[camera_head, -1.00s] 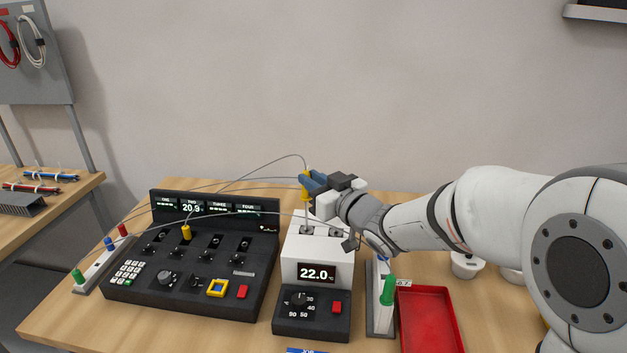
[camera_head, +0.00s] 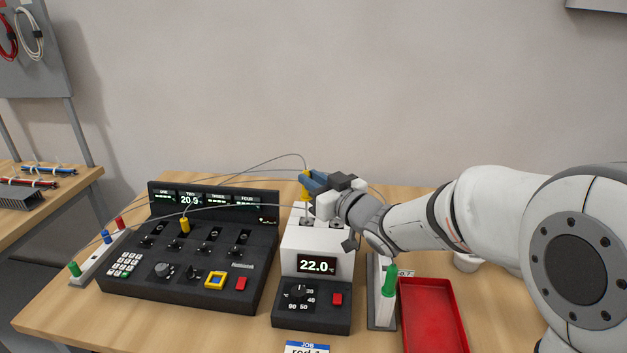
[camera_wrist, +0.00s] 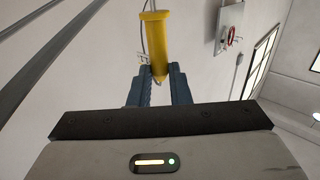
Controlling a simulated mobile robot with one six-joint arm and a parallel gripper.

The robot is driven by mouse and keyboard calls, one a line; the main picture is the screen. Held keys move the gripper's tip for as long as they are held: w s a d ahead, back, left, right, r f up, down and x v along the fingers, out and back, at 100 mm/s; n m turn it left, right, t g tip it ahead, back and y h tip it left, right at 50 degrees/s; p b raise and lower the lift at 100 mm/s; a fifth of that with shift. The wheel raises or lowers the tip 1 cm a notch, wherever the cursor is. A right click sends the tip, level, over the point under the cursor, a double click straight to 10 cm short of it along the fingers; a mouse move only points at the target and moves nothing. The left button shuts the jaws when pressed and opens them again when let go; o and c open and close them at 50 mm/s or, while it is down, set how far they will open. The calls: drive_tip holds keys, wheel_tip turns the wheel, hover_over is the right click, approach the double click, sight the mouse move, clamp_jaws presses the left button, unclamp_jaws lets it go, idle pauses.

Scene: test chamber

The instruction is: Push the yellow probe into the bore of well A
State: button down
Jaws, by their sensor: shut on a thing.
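The yellow probe (camera_head: 306,188) stands about upright over the white block (camera_head: 317,240) in the head view, with its thin metal shaft pointing down at the left hole in the block's top. The shaft's lower end reaches that hole; how deep it sits I cannot tell. My gripper (camera_head: 311,182) is shut on the yellow handle, coming in from the right. In the wrist view the yellow handle (camera_wrist: 154,45) shows between my blue fingers (camera_wrist: 158,75). A second hole (camera_head: 336,224) lies to the right. I cannot read well letters.
A black console (camera_head: 190,260) with a second yellow probe (camera_head: 184,225) stands left. Thin grey cables loop behind. A rack with a green-handled probe (camera_head: 390,280) and a red tray (camera_head: 432,315) lie right. The block's display (camera_head: 316,265) reads 22.0.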

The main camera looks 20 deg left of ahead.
sight(307, 198)
drive_tip(key=shift+f+b, duration=1.6)
drive_tip(key=shift+f, duration=0.2)
drive_tip(key=shift+r, duration=0.15)
wheel_tip(307, 198, up, 6)
drive_tip(key=p, duration=0.4)
drive_tip(key=shift+r, duration=0.25)
idle(0.4)
idle(1.9)
drive_tip(key=shift+f+b, duration=3)
drive_tip(key=shift+f, duration=0.3)
